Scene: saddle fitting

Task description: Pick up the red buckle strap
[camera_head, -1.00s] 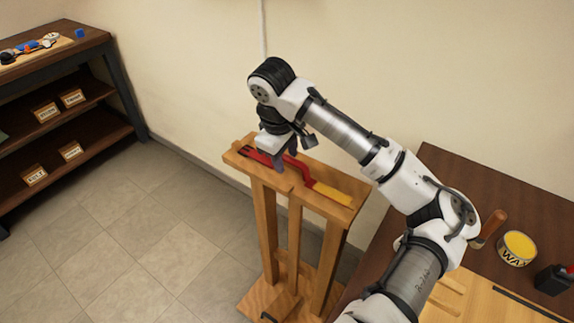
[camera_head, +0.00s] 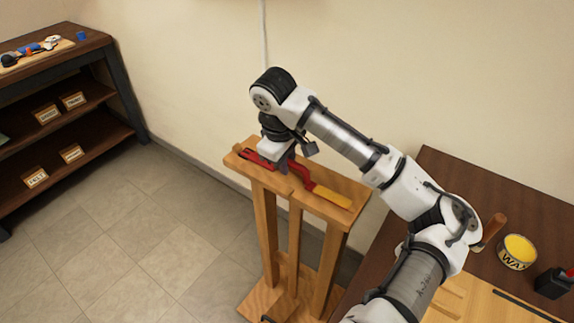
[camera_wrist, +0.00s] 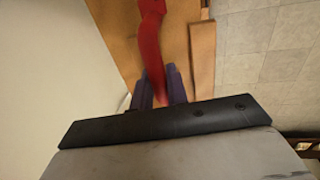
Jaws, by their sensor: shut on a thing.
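The red buckle strap (camera_head: 304,179) lies along the top of a wooden stand (camera_head: 322,178). My gripper (camera_head: 283,167) points down onto the strap's left half. In the wrist view my gripper (camera_wrist: 160,88) has its two dark fingers close on either side of the red strap (camera_wrist: 151,45), shut on it. The part of the strap between and behind the fingers is partly hidden. I cannot tell whether the strap is lifted clear of the stand.
A dark workbench (camera_head: 450,170) at the right holds a yellow wax tin (camera_head: 517,252), a wooden-handled tool (camera_head: 489,232) and a black bottle (camera_head: 553,283). A shelf unit (camera_head: 110,75) with labelled boxes stands at the left. The tiled floor (camera_head: 150,230) between is clear.

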